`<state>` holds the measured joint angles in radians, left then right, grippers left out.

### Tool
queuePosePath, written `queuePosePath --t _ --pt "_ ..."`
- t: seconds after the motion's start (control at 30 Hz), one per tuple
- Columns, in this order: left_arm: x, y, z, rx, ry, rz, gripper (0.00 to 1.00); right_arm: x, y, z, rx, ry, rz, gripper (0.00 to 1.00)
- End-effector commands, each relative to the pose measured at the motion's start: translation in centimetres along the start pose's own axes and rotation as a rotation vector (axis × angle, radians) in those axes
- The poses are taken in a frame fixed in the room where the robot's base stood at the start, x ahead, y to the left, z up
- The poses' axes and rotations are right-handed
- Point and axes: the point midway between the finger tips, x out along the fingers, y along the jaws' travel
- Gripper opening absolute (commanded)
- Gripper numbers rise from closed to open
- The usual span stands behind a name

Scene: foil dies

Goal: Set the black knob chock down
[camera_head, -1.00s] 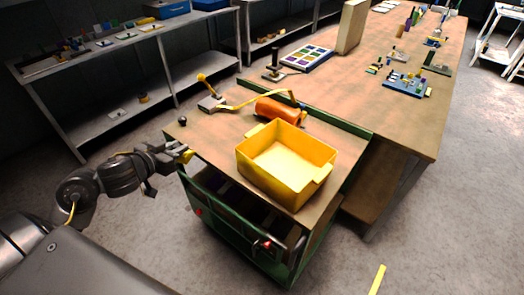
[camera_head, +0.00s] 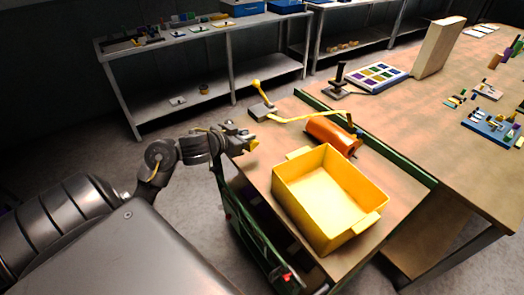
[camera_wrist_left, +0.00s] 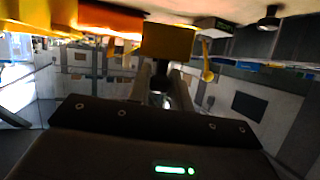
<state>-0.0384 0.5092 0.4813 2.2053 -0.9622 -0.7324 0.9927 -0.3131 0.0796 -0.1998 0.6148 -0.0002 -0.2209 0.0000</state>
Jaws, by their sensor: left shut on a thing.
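My left gripper (camera_head: 243,137) is shut on a small yellow block, which I take to be the chock (camera_head: 254,146), at the left corner of the worktop. In the left wrist view the yellow chock (camera_wrist_left: 167,40) sits at the tips of my left gripper's fingers (camera_wrist_left: 165,75), against the pale worktop that fills the top of the picture. I cannot make out a black knob on it, nor whether it touches the worktop. My right gripper is in neither view.
A yellow bin (camera_head: 285,195) takes up the front of the worktop (camera_head: 262,155). Behind it lie an orange cylinder (camera_head: 328,138) and a grey block with a yellow-knobbed lever (camera_head: 262,111). A green ledge (camera_head: 385,155) borders the longer table. Bare wood lies between bin and left edge.

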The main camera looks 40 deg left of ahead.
Motion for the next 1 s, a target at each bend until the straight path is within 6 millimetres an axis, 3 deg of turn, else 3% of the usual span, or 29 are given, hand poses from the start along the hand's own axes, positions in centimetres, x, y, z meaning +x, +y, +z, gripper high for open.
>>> queuePosePath --t 0.1,0.33,0.67,1.0 --pt "3.4 -0.7 0.8 -0.009 0.000 0.000 0.00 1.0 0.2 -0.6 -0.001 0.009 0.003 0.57" --pt "7.5 -1.2 3.1 -0.005 -0.001 -0.001 0.00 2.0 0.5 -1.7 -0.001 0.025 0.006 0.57" --pt "8.8 -1.5 3.8 -0.003 0.000 -0.004 0.00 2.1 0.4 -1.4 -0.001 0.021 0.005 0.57" --pt "10.2 -1.4 6.8 -0.003 0.000 -0.006 0.00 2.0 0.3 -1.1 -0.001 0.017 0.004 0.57"
